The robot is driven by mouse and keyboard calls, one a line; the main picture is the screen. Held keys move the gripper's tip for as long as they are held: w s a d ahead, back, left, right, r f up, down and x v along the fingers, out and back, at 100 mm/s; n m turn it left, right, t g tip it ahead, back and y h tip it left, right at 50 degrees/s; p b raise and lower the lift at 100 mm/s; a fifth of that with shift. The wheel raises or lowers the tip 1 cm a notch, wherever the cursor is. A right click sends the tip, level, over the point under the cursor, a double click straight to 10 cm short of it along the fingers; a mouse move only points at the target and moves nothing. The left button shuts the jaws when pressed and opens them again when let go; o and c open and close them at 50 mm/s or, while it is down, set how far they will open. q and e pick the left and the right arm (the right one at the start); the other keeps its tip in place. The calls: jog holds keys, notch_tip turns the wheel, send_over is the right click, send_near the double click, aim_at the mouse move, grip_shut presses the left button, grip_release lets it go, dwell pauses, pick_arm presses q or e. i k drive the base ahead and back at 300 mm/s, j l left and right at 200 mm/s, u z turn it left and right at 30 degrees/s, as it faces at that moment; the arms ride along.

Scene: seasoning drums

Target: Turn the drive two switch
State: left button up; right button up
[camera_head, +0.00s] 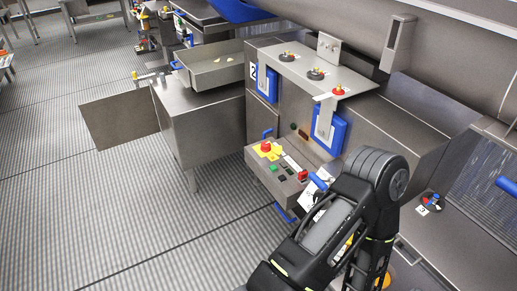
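A metal machine housing (290,122) stands right of centre, with a "2" label (253,72) on its left side. I cannot read which of these is drive two. A control box (280,172) below has a red button on yellow (266,147) and a red switch (302,174). One black arm of mine rises in front of the box's right side. I see neither gripper's fingertips.
Blue-framed panels (329,130) hang on the machine's front. A steel cabinet (205,115) with an open door (120,112) and a tray (212,68) stands left. Another small switch (431,202) sits on the right. The striped floor at left is clear.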

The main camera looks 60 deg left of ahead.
aim_at(266, 146)
jog(key=u, duration=2.05)
jog(key=i+j+z, duration=0.1)
jog(key=z, duration=0.7)
jog(key=i+j+z, duration=0.1)
jog(key=j+z, duration=0.6)
jog(key=j, duration=0.15)
jog(key=j+z, duration=0.3)
jog(key=j, duration=0.2)
jog(key=j+z, duration=0.15)
jog(key=j, duration=1.2)
jog(key=k, duration=0.05)
